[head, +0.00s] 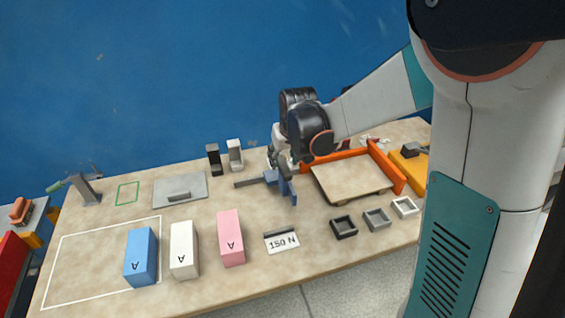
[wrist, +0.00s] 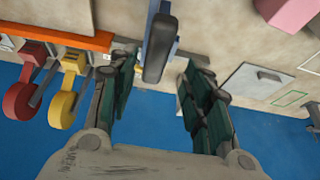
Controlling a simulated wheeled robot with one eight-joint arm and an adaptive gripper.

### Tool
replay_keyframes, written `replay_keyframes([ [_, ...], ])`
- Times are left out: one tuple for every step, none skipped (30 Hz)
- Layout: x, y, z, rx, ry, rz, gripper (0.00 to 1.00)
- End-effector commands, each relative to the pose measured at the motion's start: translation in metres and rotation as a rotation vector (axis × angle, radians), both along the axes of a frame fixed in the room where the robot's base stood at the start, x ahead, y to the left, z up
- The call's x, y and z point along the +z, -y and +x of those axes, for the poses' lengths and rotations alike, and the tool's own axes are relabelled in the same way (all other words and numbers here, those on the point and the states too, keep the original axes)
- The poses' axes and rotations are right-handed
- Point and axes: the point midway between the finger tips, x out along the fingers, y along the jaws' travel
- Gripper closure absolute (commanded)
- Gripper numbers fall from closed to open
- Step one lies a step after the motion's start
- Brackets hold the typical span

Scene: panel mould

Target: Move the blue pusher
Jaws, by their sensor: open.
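The blue pusher (head: 287,187) stands on the table just left of the orange-edged mould, with a dark grey bar reaching out to its left. In the wrist view the pusher (wrist: 160,45) shows as a long dark grey handle with blue parts at its far end. My gripper (head: 279,160) is over the pusher in the head view. In the wrist view my gripper (wrist: 158,65) is open, with one finger on each side of the handle and visible gaps to both. The mould's orange rail (wrist: 60,36) also shows in the wrist view. How high the fingertips are is unclear.
The mould (head: 393,170) holds a pale panel. Small black, grey and white trays (head: 377,219) and a 150 N sign (head: 282,242) lie in front. Blue, white and pink blocks (head: 231,238) stand left. A grey handled plate (head: 180,189) lies behind them. Red and yellow clamps (wrist: 62,100) stand near the rail.

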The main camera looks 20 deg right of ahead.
Motion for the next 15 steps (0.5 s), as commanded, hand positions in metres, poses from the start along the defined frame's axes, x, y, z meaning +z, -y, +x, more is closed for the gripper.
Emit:
replay_keyframes([
  [0.009, 0.000, -0.005, 0.000, 0.000, 0.000, 0.55],
  [0.014, 0.000, -0.007, 0.000, 0.000, 0.000, 0.55],
  [0.021, 0.000, -0.009, 0.000, 0.000, 0.000, 0.55],
  [0.025, 0.000, -0.011, 0.000, 0.000, 0.001, 0.55],
  [0.030, 0.000, -0.013, 0.000, 0.000, 0.001, 0.55],
  [0.036, 0.000, -0.016, 0.000, 0.000, 0.001, 0.55],
  [0.040, 0.000, -0.017, 0.000, 0.000, 0.001, 0.55],
  [0.044, 0.000, -0.019, 0.000, 0.000, 0.001, 0.55],
  [0.048, 0.000, -0.021, 0.000, 0.000, 0.001, 0.55],
  [0.052, 0.000, -0.022, 0.000, 0.000, 0.001, 0.55],
  [0.055, 0.000, -0.023, 0.000, 0.000, 0.001, 0.55],
  [0.058, 0.000, -0.024, 0.000, 0.000, 0.001, 0.55],
  [0.060, 0.000, -0.025, 0.000, 0.000, 0.001, 0.55],
  [0.062, 0.000, -0.026, 0.000, 0.000, 0.001, 0.55],
  [0.063, 0.000, -0.026, 0.000, 0.000, 0.001, 0.55],
])
